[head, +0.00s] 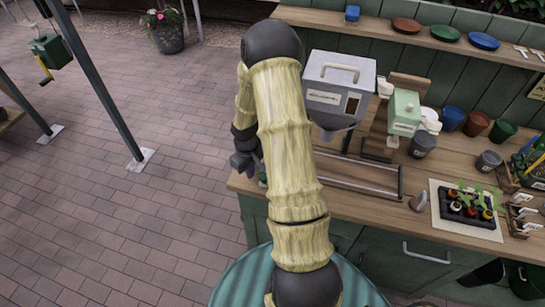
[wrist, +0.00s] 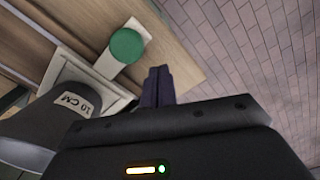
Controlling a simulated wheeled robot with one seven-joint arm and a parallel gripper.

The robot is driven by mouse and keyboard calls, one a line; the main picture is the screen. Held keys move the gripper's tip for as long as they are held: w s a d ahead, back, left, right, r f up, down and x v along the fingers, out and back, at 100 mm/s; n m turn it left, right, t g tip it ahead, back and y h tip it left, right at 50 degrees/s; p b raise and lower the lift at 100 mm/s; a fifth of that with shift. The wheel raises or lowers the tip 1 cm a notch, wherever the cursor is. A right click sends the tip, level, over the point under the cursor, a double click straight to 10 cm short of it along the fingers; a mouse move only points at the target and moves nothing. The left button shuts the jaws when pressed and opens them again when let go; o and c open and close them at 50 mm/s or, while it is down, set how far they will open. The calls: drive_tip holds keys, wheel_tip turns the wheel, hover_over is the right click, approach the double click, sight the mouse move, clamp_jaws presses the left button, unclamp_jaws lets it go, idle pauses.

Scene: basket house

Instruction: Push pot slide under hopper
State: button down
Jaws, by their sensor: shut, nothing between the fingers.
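The grey hopper (head: 338,88) with a top handle and a funnel-shaped underside stands at the back of the wooden bench. Two slide rails (head: 360,178) run along the bench below it. In the wrist view, a dark grey pot (wrist: 35,122) labelled "10 CM" stands on the pale pot slide (wrist: 112,65), which has a round green knob (wrist: 127,45). My gripper (head: 243,165) is at the bench's left end, partly behind my arm. Its closed, empty fingers (wrist: 158,88) are beside the knob; contact cannot be told. My arm hides the pot in the head view.
A green machine (head: 403,112), grey pot (head: 422,145) and several coloured pots stand right of the hopper. A seedling tray (head: 468,208) sits at the front right. A shelf (head: 440,38) with dishes runs behind.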

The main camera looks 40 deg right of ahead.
drive_tip(key=shift+s, duration=0.1)
idle(0.3)
drive_tip(key=shift+s+d+p, duration=0.4)
drive_tip(key=shift+s+d, duration=1.45)
drive_tip(key=shift+s, duration=0.55)
drive_tip(key=shift+s+d+p, duration=0.4)
drive_tip(key=shift+s+d, duration=1.5)
drive_tip(key=shift+s, duration=0.45)
drive_tip(key=shift+s+d+p, duration=0.4)
drive_tip(key=shift+s+d, duration=1.45)
drive_tip(key=shift+s, duration=0.55)
drive_tip(key=r+p, duration=0.1)
drive_tip(key=w+r+p, duration=0.1)
drive_tip(key=r+p, duration=0.1)
drive_tip(key=a+r+p, duration=0.1)
drive_tip(key=r, duration=0.1)
drive_tip(key=shift+w, duration=0.2)
drive_tip(key=w+a+r+t+h, duration=0.1)
drive_tip(key=w+a+r, duration=0.3)
drive_tip(key=a+r, duration=0.8)
drive_tip(key=s+a+r+m+t+y+b, duration=0.1)
drive_tip(key=s+a+r, duration=0.2)
drive_tip(key=a+r, duration=0.5)
drive_tip(key=a, duration=0.3)
drive_tip(key=shift+s+a+r+m+t, duration=0.2)
drive_tip(key=shift+a+m+t, duration=0.1)
drive_tip(key=shift+a, duration=0.1)
